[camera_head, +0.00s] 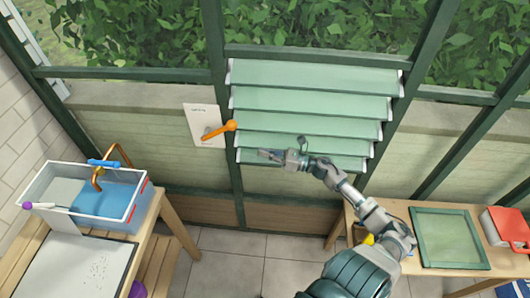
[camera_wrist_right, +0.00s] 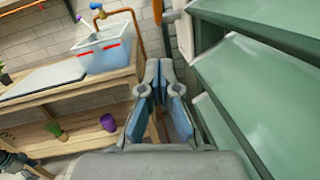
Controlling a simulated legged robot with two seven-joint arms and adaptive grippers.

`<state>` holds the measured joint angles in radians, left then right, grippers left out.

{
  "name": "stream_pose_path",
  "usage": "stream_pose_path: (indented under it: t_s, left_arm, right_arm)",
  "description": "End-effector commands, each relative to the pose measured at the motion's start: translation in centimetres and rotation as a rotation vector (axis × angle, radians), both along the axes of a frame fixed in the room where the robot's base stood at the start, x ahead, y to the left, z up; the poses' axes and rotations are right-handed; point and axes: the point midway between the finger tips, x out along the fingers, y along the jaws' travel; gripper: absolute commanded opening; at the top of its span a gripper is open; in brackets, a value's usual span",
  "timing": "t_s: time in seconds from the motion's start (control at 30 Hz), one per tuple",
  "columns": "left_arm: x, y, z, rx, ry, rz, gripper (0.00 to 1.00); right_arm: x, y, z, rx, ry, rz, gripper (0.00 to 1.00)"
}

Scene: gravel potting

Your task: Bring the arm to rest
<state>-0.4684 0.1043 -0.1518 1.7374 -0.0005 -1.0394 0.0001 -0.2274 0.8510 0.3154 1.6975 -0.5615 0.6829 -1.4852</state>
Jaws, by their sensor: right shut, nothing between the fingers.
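My right arm reaches up from the bottom right in the head view. Its right gripper (camera_head: 268,155) is in front of the lower slats of the green louvre window (camera_head: 310,108). In the right wrist view the gripper (camera_wrist_right: 159,72) has its fingertips together with nothing between them. Left of the gripper, an orange lever (camera_head: 220,129) on a white plate (camera_head: 203,124) is apart from the fingers in the head view. My left gripper is not in view.
A wooden bench (camera_head: 154,218) at left holds a clear bin (camera_head: 112,203) of blue contents. A bench (camera_head: 403,232) at right holds a green framed panel (camera_head: 447,237) and a red item (camera_head: 512,226). Tiled floor (camera_head: 228,262) between them is open.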

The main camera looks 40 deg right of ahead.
Motion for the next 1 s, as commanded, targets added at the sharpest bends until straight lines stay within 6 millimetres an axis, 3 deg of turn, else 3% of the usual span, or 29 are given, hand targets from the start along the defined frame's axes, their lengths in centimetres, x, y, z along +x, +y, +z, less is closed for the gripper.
stream_pose_path:
  t_s: [0.33, 0.47, 0.57, 0.73, 0.87, 1.0]
  left_arm:
    - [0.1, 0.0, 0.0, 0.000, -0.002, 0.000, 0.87]
    - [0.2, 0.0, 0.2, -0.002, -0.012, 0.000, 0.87]
    - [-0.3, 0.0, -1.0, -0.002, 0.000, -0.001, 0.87]
    - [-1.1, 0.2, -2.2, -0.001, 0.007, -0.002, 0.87]
    - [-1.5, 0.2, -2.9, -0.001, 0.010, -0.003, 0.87]
    - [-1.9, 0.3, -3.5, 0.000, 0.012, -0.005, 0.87]
  right_arm:
    - [0.1, 0.0, -0.4, 0.022, 0.013, -0.011, 0.00]
    - [0.4, -1.1, -4.2, 0.243, 0.144, -0.122, 0.00]
    - [0.1, -2.1, -10.8, 0.571, 0.332, -0.293, 0.00]
    - [-3.7, -1.4, -24.4, 1.166, 0.650, -0.630, 0.00]
    - [-8.8, 1.9, -33.6, 1.542, 0.836, -0.894, 0.00]
    - [-15.5, 7.5, -41.6, 1.880, 0.987, -1.202, 0.00]
